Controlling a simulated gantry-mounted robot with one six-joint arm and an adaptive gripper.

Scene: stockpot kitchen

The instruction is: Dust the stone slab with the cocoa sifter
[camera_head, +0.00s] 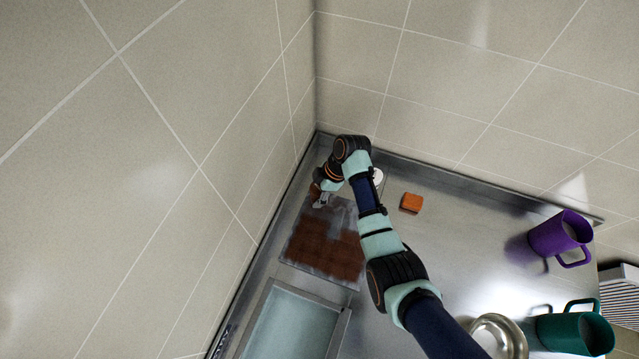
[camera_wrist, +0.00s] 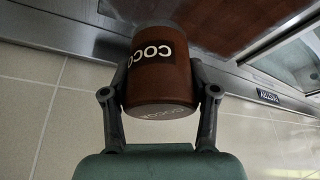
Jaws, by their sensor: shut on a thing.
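The stone slab (camera_head: 346,214) lies flat on the metal counter, left of my forearm in the head view. Brown cocoa covers its near and middle part, while the far end looks mostly grey. My gripper (camera_head: 319,194) is over the slab's far left corner. It is shut on the cocoa sifter (camera_wrist: 160,82), a brown can with a dark label reading "COCO", held between both fingers in the wrist view. In the head view the sifter (camera_head: 315,188) is small and mostly hidden by the gripper. The brown slab surface (camera_wrist: 235,22) also shows behind the sifter in the wrist view.
Tiled walls meet in a corner close behind and left of the slab. A shallow tray (camera_head: 290,325) is nearer. An orange block (camera_head: 411,202) and a white round thing (camera_head: 378,177) are right of the arm.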

